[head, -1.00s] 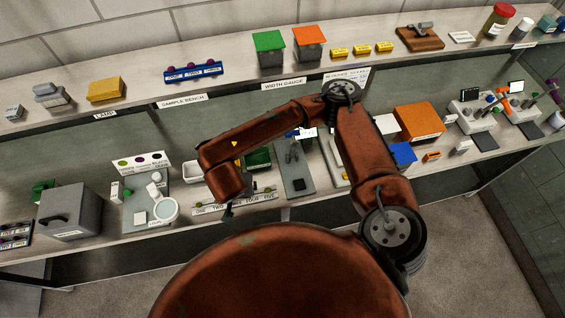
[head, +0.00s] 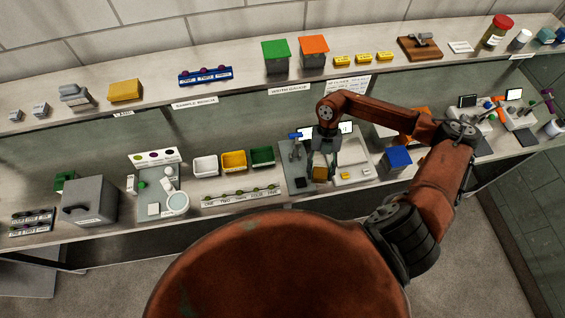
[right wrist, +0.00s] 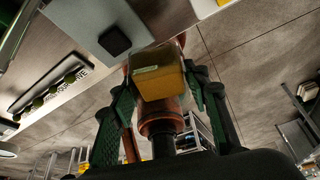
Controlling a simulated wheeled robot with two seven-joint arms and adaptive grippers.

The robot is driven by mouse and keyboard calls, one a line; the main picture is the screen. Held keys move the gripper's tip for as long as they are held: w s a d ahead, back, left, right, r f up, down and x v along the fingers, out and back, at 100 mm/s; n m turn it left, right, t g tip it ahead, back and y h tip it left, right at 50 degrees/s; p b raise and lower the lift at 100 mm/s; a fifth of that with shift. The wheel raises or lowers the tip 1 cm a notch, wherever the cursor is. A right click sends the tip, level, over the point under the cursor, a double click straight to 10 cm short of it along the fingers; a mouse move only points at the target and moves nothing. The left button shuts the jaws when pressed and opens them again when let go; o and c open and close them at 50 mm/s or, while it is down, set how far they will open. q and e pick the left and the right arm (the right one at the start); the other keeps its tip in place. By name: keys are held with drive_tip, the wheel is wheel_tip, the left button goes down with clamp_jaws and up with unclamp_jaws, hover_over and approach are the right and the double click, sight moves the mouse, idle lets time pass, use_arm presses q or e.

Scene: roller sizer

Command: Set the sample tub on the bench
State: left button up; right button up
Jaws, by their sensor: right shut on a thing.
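The sample tub, a small clear box with amber-yellow contents (head: 319,173), hangs in my right gripper (head: 322,158) over the front part of the lower bench (head: 112,232). In the right wrist view the tub (right wrist: 160,82) sits between the green-padded fingers (right wrist: 158,100), which are shut on it. It shows a pale label strip on one side. Its underside appears clear of the bench, though the exact gap is hard to tell. My left gripper is not in view.
White (head: 205,166), yellow (head: 233,161) and green (head: 262,157) bins stand left of the tub. A grey gauge stand (head: 297,166) is just left, a blue box (head: 397,160) to the right. The upper shelf (head: 150,113) carries more boxes.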

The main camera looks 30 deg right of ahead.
drive_tip(key=s+d+r+m+t+y+p, duration=0.1)
drive_tip(key=s+d+r+m+t, duration=0.1)
drive_tip(key=d+m, duration=0.5)
drive_tip(key=s+d+r+m+t+y+p, duration=0.1)
drive_tip(key=d+r+m+t+p, duration=0.1)
drive_tip(key=d+m, duration=0.4)
drive_tip(key=m+p, duration=0.1)
drive_tip(key=m, duration=0.1)
hover_over(320, 160)
drive_tip(key=s, duration=0.2)
drive_tip(key=shift+t, duration=0.4)
drive_tip(key=f, duration=0.5)
drive_tip(key=a+f, duration=0.1)
drive_tip(key=f, duration=0.2)
drive_tip(key=shift+s, duration=0.2)
drive_tip(key=shift+w+a+f, duration=0.15)
drive_tip(key=shift+w+f, duration=0.1)
drive_tip(key=shift+f, duration=0.3)
wheel_tip(320, 160, down, 3)
drive_tip(key=shift+w+a+p, duration=0.1)
drive_tip(key=shift+a+p, duration=0.05)
drive_tip(key=shift+p, duration=0.6)
drive_tip(key=shift+f, duration=0.3)
drive_tip(key=o, duration=1.2)
